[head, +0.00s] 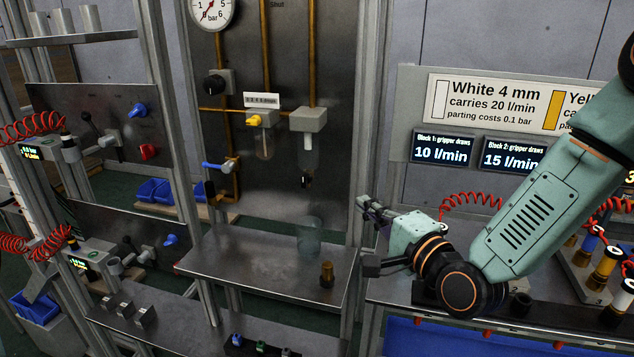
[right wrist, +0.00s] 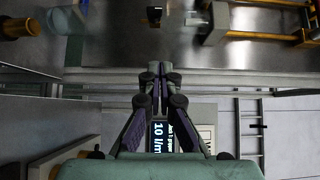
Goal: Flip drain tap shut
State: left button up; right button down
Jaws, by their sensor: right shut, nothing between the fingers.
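A clear filter bowl (head: 308,150) hangs under a grey block on the metal panel in the head view. A small dark tap (head: 306,181) sits at its lower end; whether its lever is open or shut is too small to tell. A glass beaker (head: 309,238) stands on the metal shelf below it. My right gripper (head: 364,204) is to the right of the bowl and a little lower, apart from it, near the panel's right post. Its fingers are together and empty, also in the right wrist view (right wrist: 157,68). My left gripper is not in view.
A small brass piece (head: 327,274) stands on the shelf (head: 245,262) near its front right. A grey upright post (head: 368,130) stands between the panel and my right arm. A blue-levered valve (head: 220,166) and a yellow-knobbed unit (head: 256,120) are left of the bowl.

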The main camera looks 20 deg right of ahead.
jog(key=shift+w+d, duration=0.1)
send_near(309, 175)
jog(key=w, duration=0.5)
jog(key=shift+w+a, duration=0.3)
jog(key=shift+a, duration=0.15)
jog(key=shift+w, duration=0.1)
